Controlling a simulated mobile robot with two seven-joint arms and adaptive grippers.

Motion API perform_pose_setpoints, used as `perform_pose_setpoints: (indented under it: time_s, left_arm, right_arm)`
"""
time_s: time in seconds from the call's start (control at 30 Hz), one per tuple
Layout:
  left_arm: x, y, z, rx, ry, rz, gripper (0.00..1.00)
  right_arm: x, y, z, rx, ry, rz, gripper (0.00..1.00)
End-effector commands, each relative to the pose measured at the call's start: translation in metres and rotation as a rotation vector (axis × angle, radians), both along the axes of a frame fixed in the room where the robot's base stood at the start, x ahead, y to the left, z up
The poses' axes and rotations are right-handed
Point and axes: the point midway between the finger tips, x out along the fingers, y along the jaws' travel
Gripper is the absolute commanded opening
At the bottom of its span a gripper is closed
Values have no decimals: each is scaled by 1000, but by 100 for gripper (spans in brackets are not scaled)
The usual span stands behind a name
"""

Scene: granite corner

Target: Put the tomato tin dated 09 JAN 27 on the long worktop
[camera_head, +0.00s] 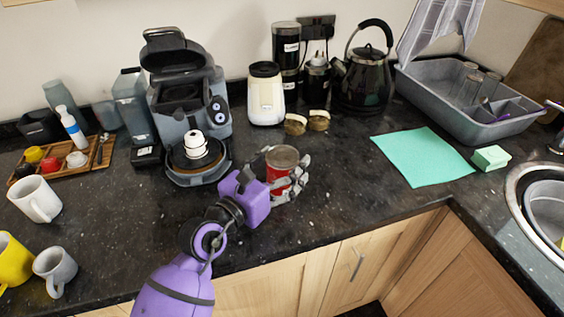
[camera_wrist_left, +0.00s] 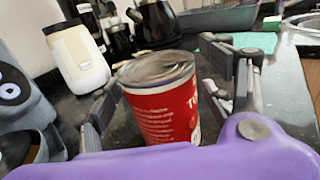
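A red tin (camera_head: 279,166) with a grey metal lid stands on the dark speckled worktop (camera_head: 345,195), near its front edge. It also shows in the left wrist view (camera_wrist_left: 165,112), where large white letters starting with "T" are cut off at its right side. No date on it can be read. My left gripper (camera_head: 284,176) reaches it from the front left. In the left wrist view the gripper's grey fingers (camera_wrist_left: 170,95) are spread on both sides of the tin, with a gap visible at the right. My right gripper is not in view.
Behind the tin stand a cream canister (camera_head: 266,97), two small jars (camera_head: 319,120) and a black kettle (camera_head: 366,80). A coffee machine (camera_head: 187,95) is at left, mugs (camera_head: 36,200) at far left. A green cloth (camera_head: 421,157) and sponge (camera_head: 491,158) lie right, near the sink (camera_head: 520,190).

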Motion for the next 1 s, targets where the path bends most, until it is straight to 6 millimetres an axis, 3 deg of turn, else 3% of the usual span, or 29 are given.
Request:
perform_pose_setpoints:
  time_s: [0.37,0.8,1.0]
  left_arm:
    - [-4,3,3,1,0,1,75]
    - [-75,54,0,3,3,0,75]
    - [-93,68,1,1,2,1,75]
  right_arm:
    - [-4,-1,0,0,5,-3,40]
    - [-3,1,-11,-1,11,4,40]
    - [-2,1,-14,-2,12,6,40]
